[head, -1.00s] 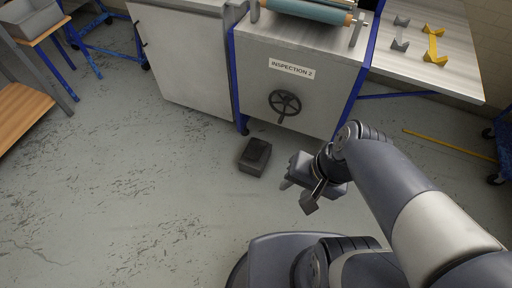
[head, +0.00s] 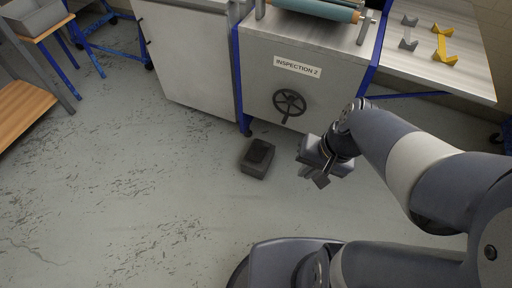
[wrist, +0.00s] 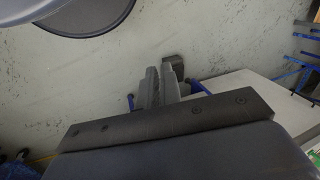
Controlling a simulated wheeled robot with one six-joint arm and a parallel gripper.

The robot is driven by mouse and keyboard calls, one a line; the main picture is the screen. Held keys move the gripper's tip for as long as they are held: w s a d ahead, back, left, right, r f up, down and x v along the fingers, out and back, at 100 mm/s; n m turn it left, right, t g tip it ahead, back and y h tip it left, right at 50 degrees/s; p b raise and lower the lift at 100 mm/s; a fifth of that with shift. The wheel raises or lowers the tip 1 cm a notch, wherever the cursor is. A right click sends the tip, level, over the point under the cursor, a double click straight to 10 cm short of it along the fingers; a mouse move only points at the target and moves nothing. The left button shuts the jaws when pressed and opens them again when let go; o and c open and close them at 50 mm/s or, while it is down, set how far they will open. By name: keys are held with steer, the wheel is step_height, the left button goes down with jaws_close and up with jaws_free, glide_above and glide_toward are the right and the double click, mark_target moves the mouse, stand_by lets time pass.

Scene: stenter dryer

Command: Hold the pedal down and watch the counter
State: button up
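The pedal (head: 257,158) is a dark grey block with a black top, on the floor in front of the inspection machine. It also shows in the wrist view (wrist: 178,62), just past my fingertips and partly hidden by them. My gripper (head: 313,177) is in the air to the right of the pedal in the head view, apart from it. Its fingers are close together, and nothing shows between them in the wrist view (wrist: 161,78). I cannot make out a counter in either view.
The machine marked INSPECTION 2 (head: 298,68) stands behind the pedal, with a black handwheel (head: 289,103) and blue legs. A metal table (head: 440,70) with grey and yellow brackets is at right. The floor left of the pedal is clear.

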steer(key=shift+n, duration=0.7)
steer(key=w+d+f+b, duration=0.1)
steer(key=w+f, duration=0.1)
steer(key=f, duration=0.1)
steer(key=w+d+f+b, duration=0.2)
steer(key=w+f, duration=0.1)
steer(key=f, duration=0.1)
steer(key=w+d+f+b, duration=0.1)
steer(key=w+f+b, duration=0.1)
steer(key=w+f, duration=0.1)
steer(key=shift+w+d+f, duration=0.25)
steer(key=shift+d+f, duration=0.05)
jaws_close()
steer(key=w+d+f+n+b, duration=0.1)
steer(key=w+d+f+b, duration=0.2)
steer(key=f, duration=1)
steer(key=w+d+f+n+g+h+b, duration=0.1)
steer(key=w+d+f+b, duration=0.3)
steer(key=f, duration=1)
steer(key=w+d+f+n+b, duration=0.2)
steer(key=d+f+b, duration=0.5)
steer(key=f, duration=0.7)
steer(key=w+d, duration=0.1)
steer(key=d, duration=0.1)
steer(key=shift+w+d+n+g+b, duration=0.25)
steer(key=shift+d+n+g+b, duration=0.05)
steer(key=shift+n+b, duration=0.1)
steer(key=shift+a, duration=0.1)
